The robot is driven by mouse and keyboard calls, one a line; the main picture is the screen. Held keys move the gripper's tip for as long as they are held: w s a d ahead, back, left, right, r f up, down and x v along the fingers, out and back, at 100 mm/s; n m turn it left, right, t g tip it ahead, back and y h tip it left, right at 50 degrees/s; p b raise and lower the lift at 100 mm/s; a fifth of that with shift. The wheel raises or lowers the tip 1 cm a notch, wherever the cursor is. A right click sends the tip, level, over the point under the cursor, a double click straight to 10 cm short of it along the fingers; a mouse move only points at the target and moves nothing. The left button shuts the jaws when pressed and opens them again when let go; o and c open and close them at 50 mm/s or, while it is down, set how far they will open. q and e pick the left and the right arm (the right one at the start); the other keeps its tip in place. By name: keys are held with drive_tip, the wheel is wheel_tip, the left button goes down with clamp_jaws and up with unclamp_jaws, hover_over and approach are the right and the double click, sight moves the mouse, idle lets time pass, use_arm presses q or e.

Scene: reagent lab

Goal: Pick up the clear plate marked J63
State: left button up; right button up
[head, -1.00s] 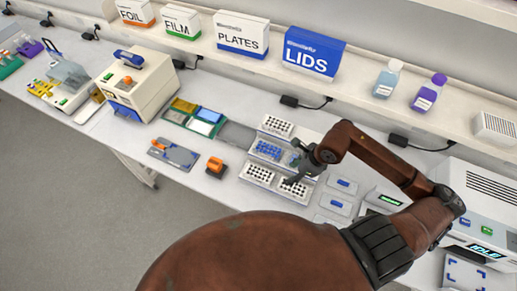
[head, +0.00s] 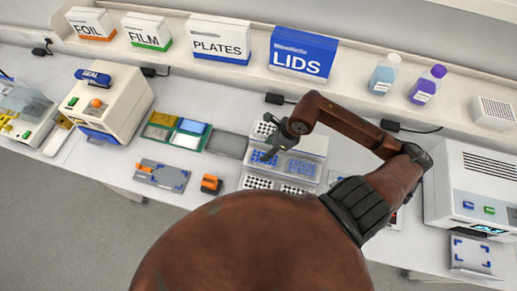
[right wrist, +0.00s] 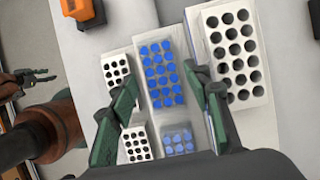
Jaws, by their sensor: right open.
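A stepped white rack (head: 322,150) holds several plates with round wells. A blue-welled plate (head: 262,158) and a paler blue, clear-looking plate (head: 301,168) lie side by side on its middle step. No J63 mark is readable. My right gripper (head: 268,152) is over the left part of the rack. In the right wrist view its two dark green fingers (right wrist: 163,100) are open, spread on either side of the blue-welled plate (right wrist: 160,72), with nothing held. A dark gripper on a brown arm, seemingly my left gripper (right wrist: 30,77), shows small at the left edge there.
An orange-and-black item (head: 210,184) and a grey holder with blue corners (head: 160,175) lie left of the rack. A green tray (head: 153,131) with coloured plates is behind them. A boxy instrument (head: 475,180) stands at right. A shelf with boxes runs behind.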

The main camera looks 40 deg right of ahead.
sight(260, 156)
drive_tip(key=shift+w+a+f, duration=0.2)
drive_tip(key=shift+w+f, duration=0.15)
drive_tip(key=shift+w, duration=0.05)
drive_tip(key=shift+a+f, duration=0.15)
drive_tip(key=shift+f, duration=0.15)
drive_tip(key=shift+s+a+f+p, duration=0.1)
drive_tip(key=shift+s+f+p, duration=0.1)
drive_tip(key=shift+f+p, duration=0.35)
drive_tip(key=shift+p+x, duration=0.65)
drive_tip(key=shift+x, duration=1.8)
drive_tip(key=shift+w, duration=0.1)
use_arm(q)
drive_tip(key=shift+s+a+r, duration=0.1)
drive_tip(key=shift+s+r, duration=0.95)
drive_tip(key=shift+r, duration=0.3)
use_arm(e)
drive_tip(key=c, duration=0.7)
